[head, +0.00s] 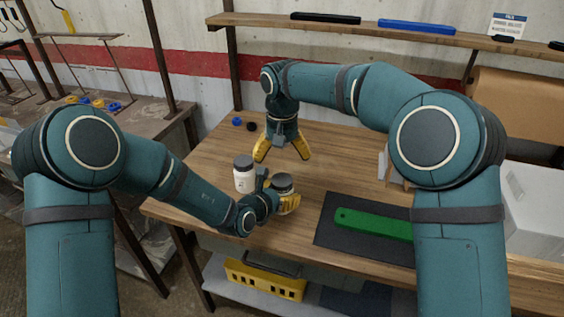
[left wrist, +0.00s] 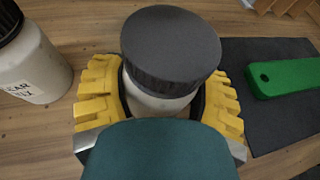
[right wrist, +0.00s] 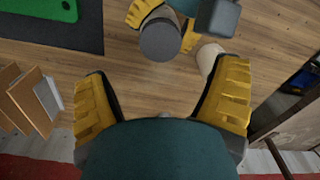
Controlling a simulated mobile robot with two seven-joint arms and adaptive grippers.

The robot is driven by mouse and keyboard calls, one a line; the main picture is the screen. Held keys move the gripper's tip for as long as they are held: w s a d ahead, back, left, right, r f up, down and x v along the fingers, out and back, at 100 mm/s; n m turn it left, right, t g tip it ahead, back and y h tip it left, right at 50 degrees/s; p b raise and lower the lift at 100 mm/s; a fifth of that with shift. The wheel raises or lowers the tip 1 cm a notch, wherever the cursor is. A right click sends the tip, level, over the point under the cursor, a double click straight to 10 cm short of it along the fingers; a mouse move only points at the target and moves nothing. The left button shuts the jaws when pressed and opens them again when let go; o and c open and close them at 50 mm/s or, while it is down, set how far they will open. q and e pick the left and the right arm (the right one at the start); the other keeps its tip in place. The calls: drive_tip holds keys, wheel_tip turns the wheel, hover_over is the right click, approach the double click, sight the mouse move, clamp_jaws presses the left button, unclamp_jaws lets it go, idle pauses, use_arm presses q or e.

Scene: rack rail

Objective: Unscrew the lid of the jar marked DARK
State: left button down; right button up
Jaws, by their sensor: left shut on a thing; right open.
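A white jar with a dark grey lid (head: 282,183) stands on the wooden table. My left gripper (head: 289,203) is shut around its body from the side, below the lid. In the left wrist view the lid (left wrist: 170,50) sits on the jar, and the jar's label is hidden. A second white jar (head: 244,177) with a dark lid stands to its left. Its label (left wrist: 22,88) shows only partly, ending in "EAR". My right gripper (head: 281,150) is open and empty, pointing down above the table behind the jars. In the right wrist view the held jar's lid (right wrist: 160,40) lies beyond its fingers.
A green bar (head: 374,224) lies on a dark mat (head: 330,240) right of the jars. Small blue and black pieces (head: 244,123) lie at the table's back left. A white bin (head: 535,215) stands at the right. Bare wood surrounds the jars.

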sight(282, 179)
drive_tip(key=shift+f, duration=3.9)
drive_tip(key=c, duration=1.3)
drive_tip(key=o, duration=1.3)
drive_tip(key=shift+w+r, duration=0.1)
wheel_tip(282, 179, up, 8)
drive_tip(key=shift+f, duration=4.15)
drive_tip(key=shift+c, duration=0.5)
